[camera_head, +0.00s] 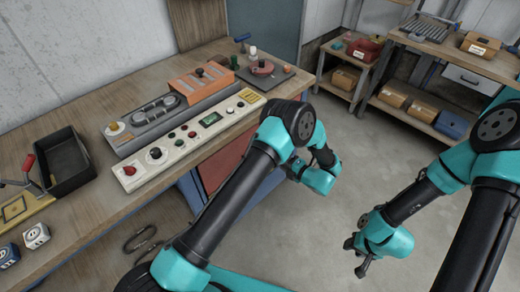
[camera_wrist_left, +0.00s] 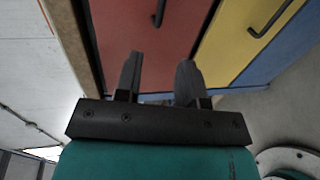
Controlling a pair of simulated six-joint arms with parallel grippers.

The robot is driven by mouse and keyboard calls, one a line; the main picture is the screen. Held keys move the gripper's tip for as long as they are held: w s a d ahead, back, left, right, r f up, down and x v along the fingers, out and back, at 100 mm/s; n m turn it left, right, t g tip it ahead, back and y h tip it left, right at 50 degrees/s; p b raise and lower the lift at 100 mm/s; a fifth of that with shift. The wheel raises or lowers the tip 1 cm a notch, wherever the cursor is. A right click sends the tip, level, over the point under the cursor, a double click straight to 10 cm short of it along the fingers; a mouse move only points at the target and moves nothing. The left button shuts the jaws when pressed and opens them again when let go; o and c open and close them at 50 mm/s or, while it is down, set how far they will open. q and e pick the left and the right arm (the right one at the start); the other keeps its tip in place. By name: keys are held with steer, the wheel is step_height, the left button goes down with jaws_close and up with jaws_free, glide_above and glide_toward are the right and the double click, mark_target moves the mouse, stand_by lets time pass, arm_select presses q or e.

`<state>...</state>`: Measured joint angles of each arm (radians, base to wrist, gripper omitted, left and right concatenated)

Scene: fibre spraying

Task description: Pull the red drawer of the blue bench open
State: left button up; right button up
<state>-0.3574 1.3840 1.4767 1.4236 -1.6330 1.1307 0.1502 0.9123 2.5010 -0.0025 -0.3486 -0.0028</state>
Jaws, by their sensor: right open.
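The red drawer (camera_head: 217,166) is in the side of the bench, partly hidden behind my left arm in the head view. Its red front (camera_wrist_left: 150,35) fills the upper middle of the left wrist view, with a dark bar handle (camera_wrist_left: 160,10) near the top edge. My left gripper (camera_wrist_left: 160,64) is open and empty, its two fingers pointing at the red front. The handle lies beyond the fingertips, roughly in line with the gap, and looks apart from them. In the head view the left fingers are hidden. My right gripper (camera_head: 354,257) is open and empty over the floor.
A yellow drawer (camera_wrist_left: 228,45) with its own dark handle (camera_wrist_left: 270,20) is beside the red one. The bench top (camera_head: 90,105) carries a control panel (camera_head: 185,143) and a black bin (camera_head: 67,165). Shelves (camera_head: 440,125) stand at the back right. Grey floor (camera_head: 340,130) is clear between.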

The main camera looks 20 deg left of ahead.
arm_select(q)
steer(key=x, duration=1.4)
steer(key=shift+w+a+f, duration=0.15)
steer(key=shift+a, duration=0.1)
jaws_close()
